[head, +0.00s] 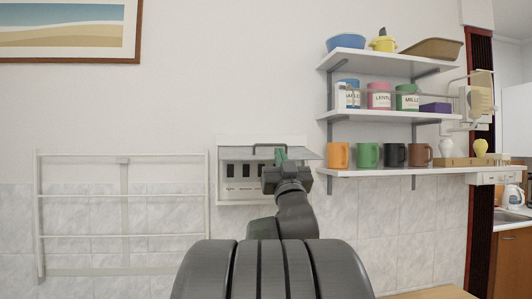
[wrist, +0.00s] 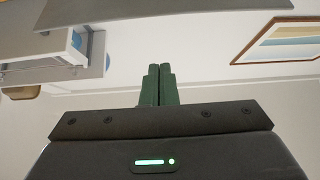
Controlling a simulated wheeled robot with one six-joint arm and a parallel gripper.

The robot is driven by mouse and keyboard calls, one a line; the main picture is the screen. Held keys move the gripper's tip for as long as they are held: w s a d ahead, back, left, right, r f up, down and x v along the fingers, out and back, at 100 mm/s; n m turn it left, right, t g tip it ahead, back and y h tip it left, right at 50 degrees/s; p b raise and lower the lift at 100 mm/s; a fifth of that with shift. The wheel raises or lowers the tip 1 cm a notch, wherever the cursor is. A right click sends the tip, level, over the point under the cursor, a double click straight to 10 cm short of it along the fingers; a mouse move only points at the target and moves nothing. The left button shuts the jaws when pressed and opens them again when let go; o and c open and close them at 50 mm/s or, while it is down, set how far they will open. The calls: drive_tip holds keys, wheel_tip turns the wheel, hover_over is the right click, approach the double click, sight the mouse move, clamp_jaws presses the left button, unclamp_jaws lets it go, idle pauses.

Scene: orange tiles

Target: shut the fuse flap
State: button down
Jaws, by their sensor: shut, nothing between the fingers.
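The fuse box (head: 228,186) is on the wall, with several dark fuse switches in a row. Contact with the flap cannot be told. The closed fingers also show in the wrist view (wrist: 158,85). A grey panel (wrist: 160,10) along the top there looks like the flap. My arm hides the box's lower right part.
Shelves (head: 395,115) with mugs, jars and bowls are on the wall to the right, the lowest (head: 350,172) close to the flap's right end. A white rack (head: 122,214) is on the wall to the left. A framed picture (head: 70,30) hangs above left.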

wheel_tip(320, 180, up, 7)
drive_tip(key=p, duration=0.4)
hover_over(273, 157)
drive_tip(key=s, duration=0.2)
drive_tip(key=f, duration=0.1)
drive_tip(key=w+f, duration=0.1)
drive_tip(key=shift+w+f, duration=0.1)
drive_tip(key=shift+f, duration=0.25)
drive_tip(key=shift+w+f, duration=0.1)
drive_tip(key=shift+f, duration=0.35)
drive_tip(key=shift+f+t+b, duration=0.5)
drive_tip(key=shift+b, duration=0.4)
